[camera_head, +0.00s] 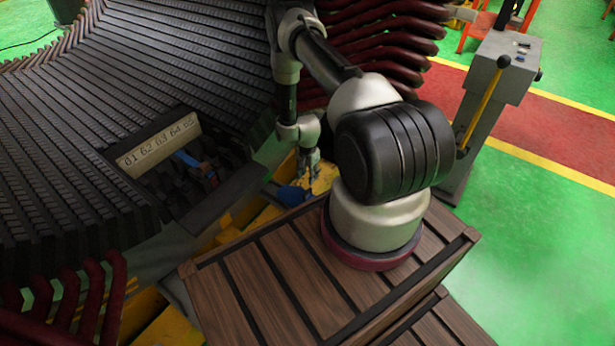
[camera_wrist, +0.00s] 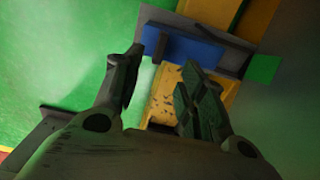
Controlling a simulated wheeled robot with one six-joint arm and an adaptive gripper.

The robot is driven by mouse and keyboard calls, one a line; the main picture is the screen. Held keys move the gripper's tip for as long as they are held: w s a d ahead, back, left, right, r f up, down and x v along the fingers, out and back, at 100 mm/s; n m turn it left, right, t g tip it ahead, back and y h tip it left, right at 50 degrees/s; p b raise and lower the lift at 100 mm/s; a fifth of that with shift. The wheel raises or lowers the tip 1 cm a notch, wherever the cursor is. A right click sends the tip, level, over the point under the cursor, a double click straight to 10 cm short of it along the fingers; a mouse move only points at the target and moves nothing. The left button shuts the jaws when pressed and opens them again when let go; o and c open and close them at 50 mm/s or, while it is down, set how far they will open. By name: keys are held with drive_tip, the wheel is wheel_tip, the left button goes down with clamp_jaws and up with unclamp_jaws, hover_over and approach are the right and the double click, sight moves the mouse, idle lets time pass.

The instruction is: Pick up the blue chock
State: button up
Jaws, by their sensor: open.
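A blue chock (camera_wrist: 195,50) shows in the wrist view as a blue block lying across a grey surface, beyond my fingertips. In the head view a blue piece (camera_head: 291,196), which looks like the same chock, lies below and slightly left of my gripper (camera_head: 309,165). In the wrist view my gripper (camera_wrist: 163,64) is open, with one finger on each side and nothing held between them. The left fingertip lies near the block's left end. I cannot tell whether a finger touches it.
A yellow surface (camera_wrist: 162,95) with dark specks lies between the fingers, and a green block (camera_wrist: 264,69) sits right of the chock.

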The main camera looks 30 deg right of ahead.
hover_over(307, 191)
drive_tip(key=f, duration=0.4)
drive_tip(key=shift+w+d+f, duration=0.25)
drive_tip(key=shift+w, duration=0.05)
drive_tip(key=f, duration=0.4)
drive_tip(key=s+f, duration=0.1)
drive_tip(key=f, duration=0.1)
drive_tip(key=shift+a+f, duration=0.2)
drive_tip(key=shift+f, duration=0.05)
drive_tip(key=shift+w+f, duration=0.1)
drive_tip(key=shift+f, duration=0.45)
clamp_jaws()
